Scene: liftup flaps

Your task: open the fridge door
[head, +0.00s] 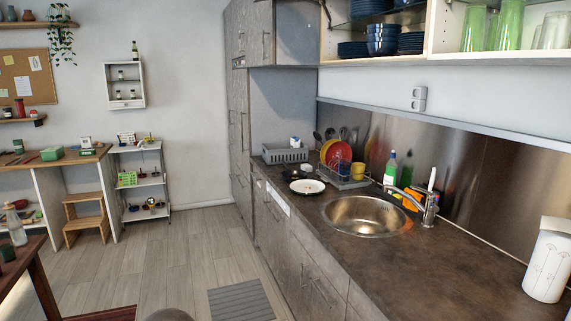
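A tall grey wood-fronted cabinet column (238,150) stands at the far end of the kitchen counter, against the back wall. Its front is seen at a steep angle, with narrow doors and vertical handles, and the doors look shut. I cannot tell from this view which door, if any, is the fridge door. Neither of my grippers is in view.
The counter (400,262) with a sink (366,214), dish rack (345,180) and plates runs along the right. Grey floor (180,245) is open before the cabinets, with a grey mat (240,303). A dark table (28,265) stands at lower left; shelves (141,185) stand behind.

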